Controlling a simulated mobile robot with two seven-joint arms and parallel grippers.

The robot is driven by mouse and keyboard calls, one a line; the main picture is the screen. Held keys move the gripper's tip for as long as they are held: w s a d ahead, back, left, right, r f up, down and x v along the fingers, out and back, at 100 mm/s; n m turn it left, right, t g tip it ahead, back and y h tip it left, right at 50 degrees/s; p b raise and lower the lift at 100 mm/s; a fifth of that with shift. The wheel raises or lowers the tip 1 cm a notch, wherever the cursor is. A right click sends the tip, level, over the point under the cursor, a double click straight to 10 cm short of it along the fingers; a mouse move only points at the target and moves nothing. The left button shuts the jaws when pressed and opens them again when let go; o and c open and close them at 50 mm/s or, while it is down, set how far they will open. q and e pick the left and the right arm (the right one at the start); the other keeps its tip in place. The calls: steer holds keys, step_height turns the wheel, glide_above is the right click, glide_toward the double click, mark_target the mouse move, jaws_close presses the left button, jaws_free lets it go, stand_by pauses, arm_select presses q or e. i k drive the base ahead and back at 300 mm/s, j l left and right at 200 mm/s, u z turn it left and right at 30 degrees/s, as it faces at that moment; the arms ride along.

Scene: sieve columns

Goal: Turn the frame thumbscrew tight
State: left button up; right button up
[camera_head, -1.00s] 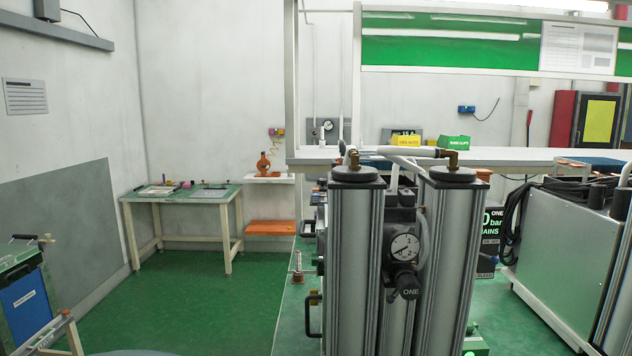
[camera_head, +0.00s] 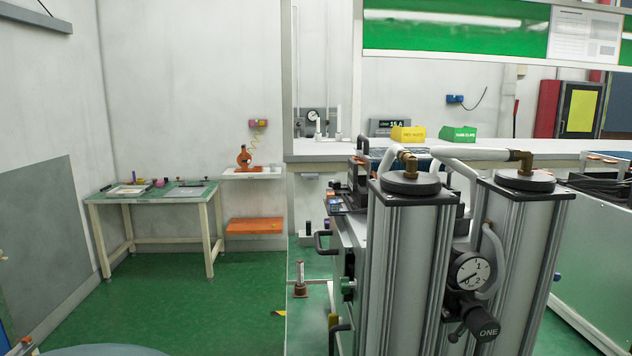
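Two tall grey sieve columns (camera_head: 420,270) with black caps stand close in the right half of the head view. White pipes with brass elbows join at their tops. A round gauge (camera_head: 468,271) and a black knob marked ONE (camera_head: 482,322) sit between them. Behind the left column is a machine frame with black handles (camera_head: 322,243) and a small green knob (camera_head: 348,286) on its side. I cannot tell which part is the frame thumbscrew. Neither of my grippers shows.
A green-topped table (camera_head: 150,192) stands at the back left, beside a small shelf with an orange device (camera_head: 244,157). A white bench (camera_head: 340,148) carries a yellow bin (camera_head: 407,134) and a green bin (camera_head: 459,134).

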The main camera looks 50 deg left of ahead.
mark_target(334, 184)
steer(key=j, duration=2.15)
